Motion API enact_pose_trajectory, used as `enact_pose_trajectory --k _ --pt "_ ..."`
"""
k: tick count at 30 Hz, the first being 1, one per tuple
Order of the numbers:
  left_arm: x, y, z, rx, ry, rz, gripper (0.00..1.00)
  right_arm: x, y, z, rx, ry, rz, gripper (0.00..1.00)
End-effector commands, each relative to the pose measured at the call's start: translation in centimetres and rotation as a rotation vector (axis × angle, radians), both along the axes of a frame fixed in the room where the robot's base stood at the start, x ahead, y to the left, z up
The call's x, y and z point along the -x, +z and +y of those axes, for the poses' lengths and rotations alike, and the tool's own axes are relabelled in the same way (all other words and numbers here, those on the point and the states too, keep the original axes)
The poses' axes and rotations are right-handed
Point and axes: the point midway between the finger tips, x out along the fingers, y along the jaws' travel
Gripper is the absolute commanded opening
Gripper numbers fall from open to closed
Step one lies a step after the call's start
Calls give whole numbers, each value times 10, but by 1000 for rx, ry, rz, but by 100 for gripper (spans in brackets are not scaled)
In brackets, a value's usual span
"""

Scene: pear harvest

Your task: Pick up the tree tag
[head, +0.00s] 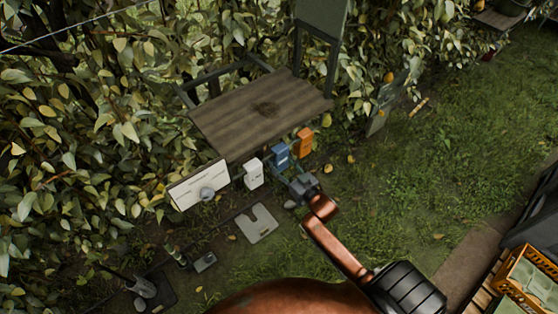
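I cannot tell for sure which object is the tree tag. A white tag-like piece (254,174), a blue one (281,156) and an orange one (304,142) sit in a row along the front of a wooden-topped stand (235,115). A pale flat plate with a notch (256,223) lies on the ground below them. My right gripper (301,184) is small and dark at the end of my copper-coloured arm, just below the blue piece in the picture. Whether it touches anything, and how its fingers stand, is unclear. My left gripper is out of view.
A white panel with a grey round part (199,186) stands left of the tags. A dark mat with a trowel (142,287) lies lower left. Leafy hedge fills the left and back. An orange crate (530,275) is at lower right. Open grass (430,170) lies to the right.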

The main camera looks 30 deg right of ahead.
Motion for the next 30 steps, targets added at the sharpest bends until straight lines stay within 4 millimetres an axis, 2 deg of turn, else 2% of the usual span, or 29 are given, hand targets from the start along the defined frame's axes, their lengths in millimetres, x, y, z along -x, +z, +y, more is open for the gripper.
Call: enact_pose_trajectory --k 1,10,20,25,30 --pt "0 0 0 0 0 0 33 0 0 0 0 0 0 39" --pt "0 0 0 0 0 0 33 0 0 0 0 0 0 18" --pt "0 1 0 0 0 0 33 0 3 0 0 0 -1 18" --pt "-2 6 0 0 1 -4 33 0 18 0 0 1 -3 18" --pt "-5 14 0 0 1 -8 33 1 41 0 1 0 -3 18"
